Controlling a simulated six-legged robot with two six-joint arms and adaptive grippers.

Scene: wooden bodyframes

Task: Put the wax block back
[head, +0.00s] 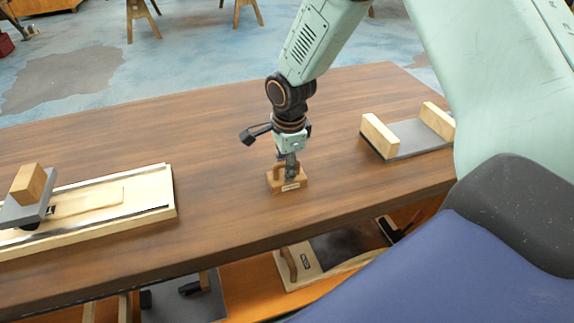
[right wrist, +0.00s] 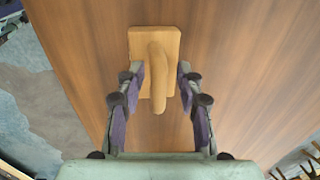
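A small light-wood block with an upright handle, which I take for the wax block (head: 288,186), stands on the table in the head view. My left gripper is not in view.
The brown table (head: 215,125) is clear around the block. A grey plate with two wooden end blocks (head: 412,139) lies to the right. A pale wooden board (head: 150,192) with a grey, wood-topped tool (head: 30,195) is at the left. A lower orange shelf holds other pieces.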

